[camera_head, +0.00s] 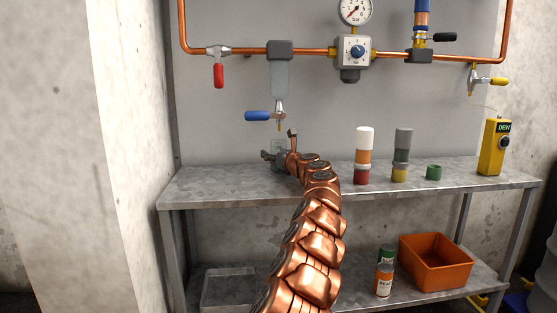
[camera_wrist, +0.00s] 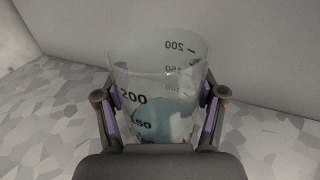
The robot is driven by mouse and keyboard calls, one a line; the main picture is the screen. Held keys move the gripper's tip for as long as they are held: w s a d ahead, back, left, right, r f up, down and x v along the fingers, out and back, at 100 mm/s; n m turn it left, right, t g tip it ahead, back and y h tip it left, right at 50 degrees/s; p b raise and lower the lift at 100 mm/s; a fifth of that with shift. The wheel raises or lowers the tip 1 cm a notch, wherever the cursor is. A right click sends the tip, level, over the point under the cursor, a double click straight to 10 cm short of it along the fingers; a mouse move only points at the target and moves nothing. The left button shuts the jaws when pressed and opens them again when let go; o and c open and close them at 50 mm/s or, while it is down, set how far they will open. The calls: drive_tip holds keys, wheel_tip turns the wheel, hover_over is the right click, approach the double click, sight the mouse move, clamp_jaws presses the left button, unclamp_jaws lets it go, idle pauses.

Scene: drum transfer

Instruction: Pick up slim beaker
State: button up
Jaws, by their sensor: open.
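A clear glass beaker (camera_wrist: 158,62) with dark graduation marks, 200 and 150 among them, stands upright on the metal worktop. A bluish patch shows low in it. In the head view the beaker (camera_head: 277,146) is small, at the worktop's back left, below the blue-handled tap (camera_head: 262,116). My gripper (camera_wrist: 160,115) is open, with one finger on each side of the beaker. I cannot tell whether the finger pads touch the glass. In the head view my gripper (camera_head: 281,150) reaches the beaker from the front. The palm hides the beaker's base.
On the worktop (camera_head: 215,186) stand stacked canisters (camera_head: 363,154) (camera_head: 402,155), a green lid (camera_head: 433,172) and a yellow DEW device (camera_head: 494,147). Copper pipes, valves and a gauge (camera_head: 355,10) hang above. Below are an orange bin (camera_head: 435,262), jars and a clear tray (camera_head: 228,288).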

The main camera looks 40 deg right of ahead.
drive_tip(key=c, duration=0.9)
drive_tip(key=shift+c, duration=0.2)
drive_tip(key=shift+r, duration=0.15)
